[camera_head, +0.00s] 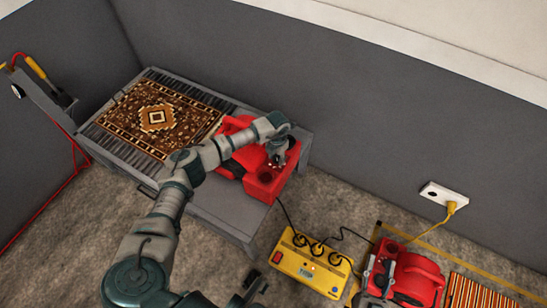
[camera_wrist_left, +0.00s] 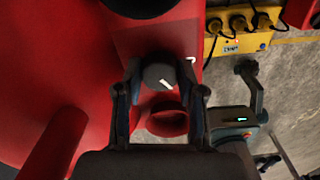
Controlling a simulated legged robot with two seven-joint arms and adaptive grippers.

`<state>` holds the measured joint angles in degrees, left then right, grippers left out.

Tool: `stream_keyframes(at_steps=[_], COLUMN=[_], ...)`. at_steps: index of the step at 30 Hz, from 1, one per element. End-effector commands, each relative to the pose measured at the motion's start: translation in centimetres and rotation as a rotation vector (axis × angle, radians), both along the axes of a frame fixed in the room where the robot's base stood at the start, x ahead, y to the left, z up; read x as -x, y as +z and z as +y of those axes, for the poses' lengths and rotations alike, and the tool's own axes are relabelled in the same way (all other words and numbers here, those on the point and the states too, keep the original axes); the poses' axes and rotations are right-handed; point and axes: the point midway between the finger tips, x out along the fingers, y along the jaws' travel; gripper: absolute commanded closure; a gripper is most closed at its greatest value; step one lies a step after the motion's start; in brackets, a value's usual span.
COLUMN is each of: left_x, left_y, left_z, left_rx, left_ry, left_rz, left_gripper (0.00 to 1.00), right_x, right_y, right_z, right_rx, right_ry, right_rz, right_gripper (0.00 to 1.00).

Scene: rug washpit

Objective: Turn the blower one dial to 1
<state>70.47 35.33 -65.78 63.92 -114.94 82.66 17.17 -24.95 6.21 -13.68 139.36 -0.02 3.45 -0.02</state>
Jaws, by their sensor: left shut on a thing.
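A red blower (camera_head: 262,183) stands on the right end of the grey table. Its round dark dial (camera_wrist_left: 158,77) with a white mark shows in the left wrist view, on the red housing. The mark sits toward the lower right of the dial face. My left gripper (camera_head: 278,158) reaches down to the blower in the head view. In the left wrist view its two fingers (camera_wrist_left: 160,85) stand on either side of the dial, shut on it. My right gripper (camera_head: 255,287) shows partly at the bottom edge of the head view, well apart from the blower. The dial's printed numbers are not legible.
A yellow power strip (camera_head: 311,264) with several black plugs lies on the floor beside the table. A second red blower (camera_head: 417,277) stands to its right. A patterned rug (camera_head: 157,118) lies on the table. A wall outlet (camera_head: 443,194) holds a yellow plug.

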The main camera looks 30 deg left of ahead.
Motion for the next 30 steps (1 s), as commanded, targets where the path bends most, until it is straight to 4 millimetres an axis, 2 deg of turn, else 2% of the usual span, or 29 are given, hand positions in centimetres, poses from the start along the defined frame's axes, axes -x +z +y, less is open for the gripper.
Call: stream_keyframes(at_steps=[1,6,12,19,30], left_x=[-0.2,-0.2,-0.2,-0.2,-0.1], left_y=[0.6,0.5,0.3,0.2,0.1], left_z=[0.0,0.1,0.1,0.2,0.3], left_rx=[0.0,0.001,0.001,-0.001,-0.003], left_ry=[0.035,0.145,0.23,0.273,0.279], left_rz=[-0.009,-0.008,-0.006,-0.004,-0.004], left_gripper=[0.96,0.96,0.96,0.96,0.96], right_x=[-0.1,-0.3,-0.2,0.0,-0.2], right_y=[-0.2,-2.4,-4.1,-5.1,-5.3], right_z=[0.0,-0.2,-0.5,-0.6,-0.6], right_rx=[0.016,0.06,0.093,0.109,0.111], right_ry=[-0.001,-0.001,-0.002,-0.002,-0.002], right_rz=[0.043,0.189,0.302,0.36,0.369], right_gripper=[0.6,0.6,0.6,0.6,0.6])
